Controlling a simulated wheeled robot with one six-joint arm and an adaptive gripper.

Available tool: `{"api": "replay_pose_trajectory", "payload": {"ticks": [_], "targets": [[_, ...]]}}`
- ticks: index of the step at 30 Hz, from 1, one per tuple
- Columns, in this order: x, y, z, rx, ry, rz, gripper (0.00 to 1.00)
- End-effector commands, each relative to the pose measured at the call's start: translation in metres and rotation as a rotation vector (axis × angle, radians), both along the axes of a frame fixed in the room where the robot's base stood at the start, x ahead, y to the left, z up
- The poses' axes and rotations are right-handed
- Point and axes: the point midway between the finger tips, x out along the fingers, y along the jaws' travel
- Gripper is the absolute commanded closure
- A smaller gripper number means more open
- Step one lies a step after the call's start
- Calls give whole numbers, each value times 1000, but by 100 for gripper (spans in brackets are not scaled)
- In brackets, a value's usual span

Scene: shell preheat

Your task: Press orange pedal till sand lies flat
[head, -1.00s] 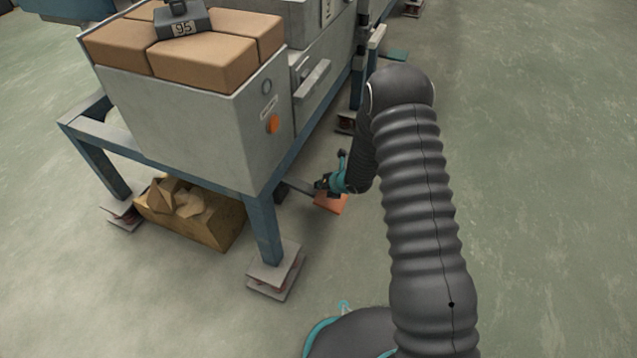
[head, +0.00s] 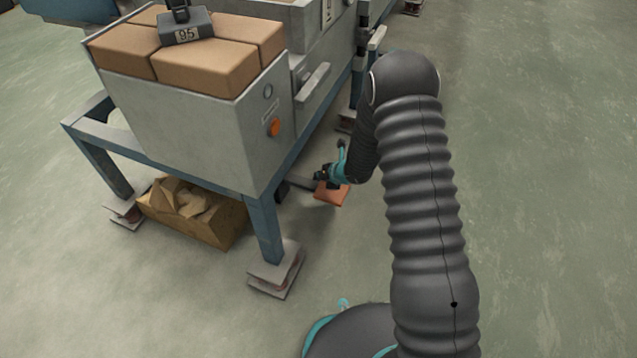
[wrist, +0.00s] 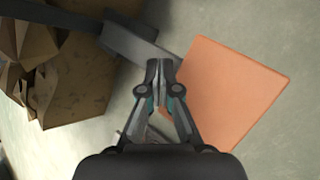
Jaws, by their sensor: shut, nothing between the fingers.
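The orange pedal (head: 330,193) is a flat square plate near the floor, on a grey bar beside the machine's legs. It also shows large in the wrist view (wrist: 232,95). My gripper (head: 322,172) is shut and empty, at the pedal's upper left in the head view. In the wrist view its fingertips (wrist: 160,66) overlap the pedal's left edge, where the bar meets it. I cannot tell whether they touch. No loose sand is clearly visible; tan blocks (head: 206,68) fill the grey box (head: 175,115), with a dark weight marked 95 (head: 186,30) on top.
An orange button (head: 273,127) is on the box's side. A brown open carton (head: 215,222) lies under the blue frame (head: 264,225), whose legs stand on layered foot plates (head: 275,275). The floor (head: 540,200) to the right is clear.

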Motion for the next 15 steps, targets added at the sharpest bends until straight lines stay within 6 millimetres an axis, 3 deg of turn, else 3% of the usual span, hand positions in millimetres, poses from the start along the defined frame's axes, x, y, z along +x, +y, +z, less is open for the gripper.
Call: {"api": "replay_pose_trajectory", "payload": {"ticks": [8, 15], "targets": [[0, 0, 5, 0, 0, 0, 100], [0, 1, 25, 0, -2, 1, 100]]}}
